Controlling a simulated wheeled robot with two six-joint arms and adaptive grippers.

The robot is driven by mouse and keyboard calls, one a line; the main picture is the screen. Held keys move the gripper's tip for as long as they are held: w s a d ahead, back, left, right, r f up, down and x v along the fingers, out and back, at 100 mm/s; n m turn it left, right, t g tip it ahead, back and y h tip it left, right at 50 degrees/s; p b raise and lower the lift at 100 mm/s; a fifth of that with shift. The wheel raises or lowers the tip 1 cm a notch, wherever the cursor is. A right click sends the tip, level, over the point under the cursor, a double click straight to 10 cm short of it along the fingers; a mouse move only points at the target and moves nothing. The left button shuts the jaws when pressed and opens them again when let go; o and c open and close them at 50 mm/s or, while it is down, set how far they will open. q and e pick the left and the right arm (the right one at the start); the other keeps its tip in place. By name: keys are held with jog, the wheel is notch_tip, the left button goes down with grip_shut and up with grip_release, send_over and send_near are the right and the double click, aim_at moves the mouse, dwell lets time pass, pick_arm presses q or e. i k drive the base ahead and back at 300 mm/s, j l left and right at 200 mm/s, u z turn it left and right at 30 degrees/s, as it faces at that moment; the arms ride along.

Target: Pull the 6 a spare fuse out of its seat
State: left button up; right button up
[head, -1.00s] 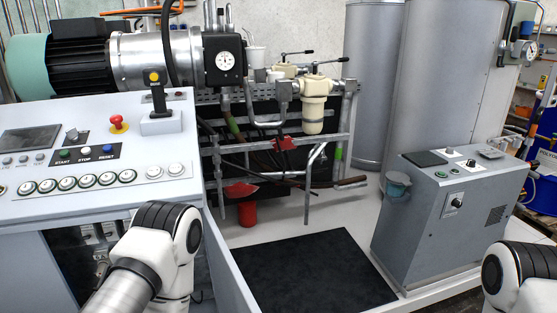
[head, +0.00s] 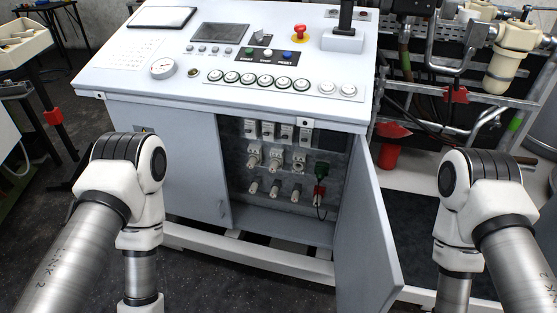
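The control cabinet (head: 160,115) stands in front of me with its right door (head: 362,235) swung open. Inside are a top row of grey-white modules (head: 268,130), a middle row of whitish fuse-like parts (head: 274,161) and a lower row of similar parts (head: 274,190). They are too small to read, so I cannot tell which is the 6 A spare fuse. A green and red piece (head: 320,181) hangs at the right of the rows with a dark cord. My arms stand at either side, well apart from the opening. Both grippers are out of view.
The open door juts towards me between the opening and my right arm. The cabinet's sloping panel (head: 120,65) overhangs the compartment. A red can (head: 389,156) and pipework stand to the right. The dark floor (head: 215,280) before the cabinet is clear.

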aim_at(252, 190)
jog(key=j+z, duration=0.35)
jog(key=j, duration=1.15)
